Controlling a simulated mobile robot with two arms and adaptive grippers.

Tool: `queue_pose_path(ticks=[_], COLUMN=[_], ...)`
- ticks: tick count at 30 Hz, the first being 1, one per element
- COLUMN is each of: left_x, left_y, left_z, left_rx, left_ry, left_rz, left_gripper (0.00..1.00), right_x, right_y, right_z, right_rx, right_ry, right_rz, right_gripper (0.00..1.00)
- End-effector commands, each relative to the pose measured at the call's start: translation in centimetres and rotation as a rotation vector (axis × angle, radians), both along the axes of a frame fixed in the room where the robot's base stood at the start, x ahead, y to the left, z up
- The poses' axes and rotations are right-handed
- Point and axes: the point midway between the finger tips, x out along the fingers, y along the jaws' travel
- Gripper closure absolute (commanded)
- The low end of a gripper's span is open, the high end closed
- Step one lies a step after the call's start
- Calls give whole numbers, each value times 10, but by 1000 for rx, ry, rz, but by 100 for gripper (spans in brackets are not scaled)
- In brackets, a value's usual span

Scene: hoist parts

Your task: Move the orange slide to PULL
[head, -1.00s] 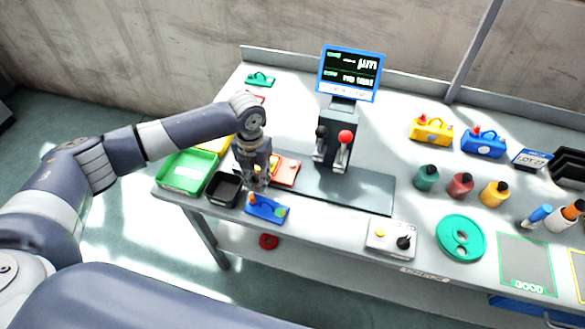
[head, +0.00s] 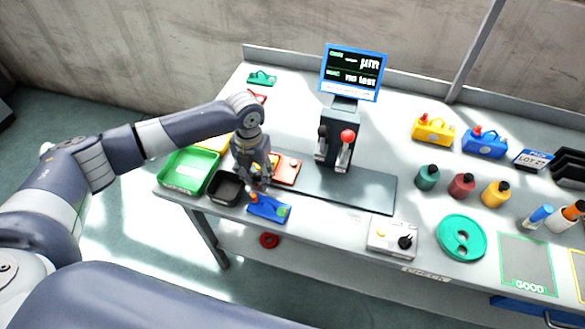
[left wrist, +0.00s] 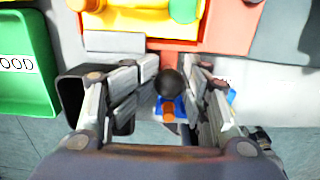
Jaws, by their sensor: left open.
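A small blue base (head: 270,209) sits at the table's front edge in the head view, with an orange part (head: 253,198) at its left end and a green spot at its right. I take the orange part to be the slide. The word PULL is not readable. My left gripper (head: 262,186) points down just behind the orange part, open. In the left wrist view, a dark round knob (left wrist: 170,82) shows between the open fingers (left wrist: 170,98), with the orange part (left wrist: 168,112) and blue base (left wrist: 181,104) below it. Contact cannot be told. My right gripper is out of view.
A black bin (head: 224,188) and a green tray (head: 188,171) stand left of the gripper. An orange-red plate (head: 287,170) lies close behind it. A gauge stand with a red knob (head: 347,136) rises to the right. A white control box (head: 392,238) stands farther right.

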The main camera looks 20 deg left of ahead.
Motion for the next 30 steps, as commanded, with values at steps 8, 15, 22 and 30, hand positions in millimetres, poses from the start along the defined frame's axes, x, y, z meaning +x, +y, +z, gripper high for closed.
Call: queue_pose_path(ticks=[8, 15, 22, 30], left_x=[-1, -1, -1, -1], left_y=[-1, -1, -2, -2], left_z=[-1, 5, 44, 88], left_rx=[-1, -2, -3, -4], left_ry=[2, 2, 1, 2], left_rz=[-2, -2, -3, -3], left_gripper=[57, 57, 57, 57], right_x=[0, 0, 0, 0], right_y=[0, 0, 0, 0], right_z=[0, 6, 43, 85], right_rx=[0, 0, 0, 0], right_ry=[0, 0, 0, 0], right_rz=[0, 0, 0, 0], right_gripper=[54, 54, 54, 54])
